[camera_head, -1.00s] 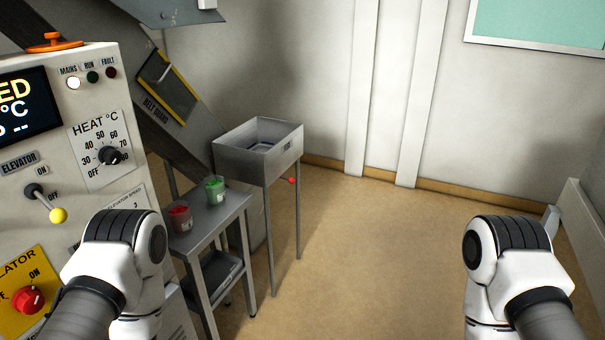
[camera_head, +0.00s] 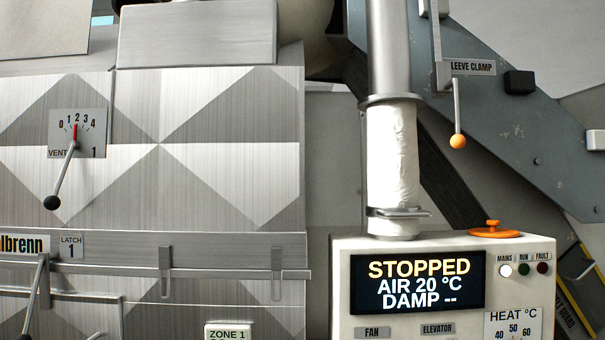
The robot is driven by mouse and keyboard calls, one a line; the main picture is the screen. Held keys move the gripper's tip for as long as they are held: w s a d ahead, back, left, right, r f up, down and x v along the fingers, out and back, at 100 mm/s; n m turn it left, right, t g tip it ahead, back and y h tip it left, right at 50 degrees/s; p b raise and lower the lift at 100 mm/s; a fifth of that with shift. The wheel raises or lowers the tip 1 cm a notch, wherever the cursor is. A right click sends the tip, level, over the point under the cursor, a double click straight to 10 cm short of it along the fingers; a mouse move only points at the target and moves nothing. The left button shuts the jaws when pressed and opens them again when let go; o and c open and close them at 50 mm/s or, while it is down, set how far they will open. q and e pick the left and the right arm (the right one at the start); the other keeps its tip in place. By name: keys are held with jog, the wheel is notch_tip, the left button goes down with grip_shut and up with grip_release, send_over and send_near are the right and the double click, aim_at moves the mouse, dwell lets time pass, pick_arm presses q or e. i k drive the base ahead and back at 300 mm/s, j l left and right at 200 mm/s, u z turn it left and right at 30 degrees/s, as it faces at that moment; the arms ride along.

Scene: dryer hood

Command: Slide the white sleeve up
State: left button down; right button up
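The white sleeve (camera_head: 392,155) is a wrinkled, upright tube in the head view, right of centre. It sits below a grey metal pipe (camera_head: 388,45), and its top meets a collar on that pipe. A metal band (camera_head: 398,212) circles its lower end, just above the control cabinet. A lever with an orange ball (camera_head: 457,141) hangs down beside the sleeve clamp label (camera_head: 472,68), to the right of the sleeve. Neither of my grippers is in view.
The control cabinet's display (camera_head: 417,282) reads STOPPED, AIR 20 °C. An orange handwheel (camera_head: 494,229) sits on the cabinet top. A large metal-panelled housing (camera_head: 205,150) with a vent lever (camera_head: 60,178) fills the left. A sloping grey chute (camera_head: 560,150) runs behind on the right.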

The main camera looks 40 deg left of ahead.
aim_at(393, 209)
jog(key=u, duration=0.9)
